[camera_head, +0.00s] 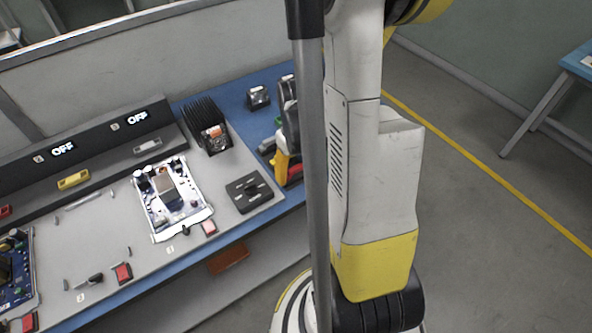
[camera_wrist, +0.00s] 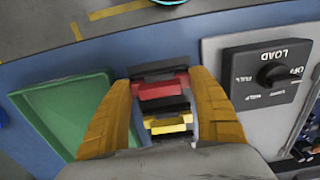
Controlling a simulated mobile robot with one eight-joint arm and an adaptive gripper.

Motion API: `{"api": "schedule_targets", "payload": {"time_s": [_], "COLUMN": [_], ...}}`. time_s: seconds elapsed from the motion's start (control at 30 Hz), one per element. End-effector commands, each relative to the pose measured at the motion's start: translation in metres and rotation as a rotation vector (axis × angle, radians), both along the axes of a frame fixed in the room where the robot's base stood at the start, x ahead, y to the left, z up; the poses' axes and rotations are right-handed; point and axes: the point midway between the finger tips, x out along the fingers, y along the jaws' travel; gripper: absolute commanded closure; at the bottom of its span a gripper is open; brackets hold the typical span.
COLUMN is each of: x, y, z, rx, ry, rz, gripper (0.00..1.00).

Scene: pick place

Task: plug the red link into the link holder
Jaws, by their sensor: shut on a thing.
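My gripper (camera_wrist: 165,82) has its yellow fingers on either side of the red link (camera_wrist: 160,89) in the wrist view and is shut on it. The red link lies across a black holder (camera_wrist: 160,68). A yellow link (camera_wrist: 168,125) sits in the same black stack, nearer my palm. I cannot tell whether the red link is seated in the holder or just above it. In the head view my gripper (camera_head: 283,162) is at the bench's right end, partly behind my arm.
A green tray (camera_wrist: 62,112) lies left of the fingers, and a black LOAD knob box (camera_wrist: 267,75) lies right. In the head view, a circuit board (camera_head: 172,198), a finned black heat sink (camera_head: 207,125) and an OFF-display panel with a yellow link (camera_head: 73,180) occupy the bench.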

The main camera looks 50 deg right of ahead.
Motion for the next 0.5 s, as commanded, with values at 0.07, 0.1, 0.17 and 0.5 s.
{"api": "schedule_targets", "payload": {"time_s": [0.07,0.1,0.17,0.5], "x": [0.0,0.0,0.0,-0.0001], "y": [0.0,0.0,0.0,0.0], "z": [-0.0016,-0.0021,-0.0029,-0.007], "rx": [0.0,0.0,0.0,0.0], "ry": [0.0,0.0,0.0,0.0], "rz": [0.0,0.0,0.0,0.0], "gripper": [0.53,0.53,0.53,0.53]}}
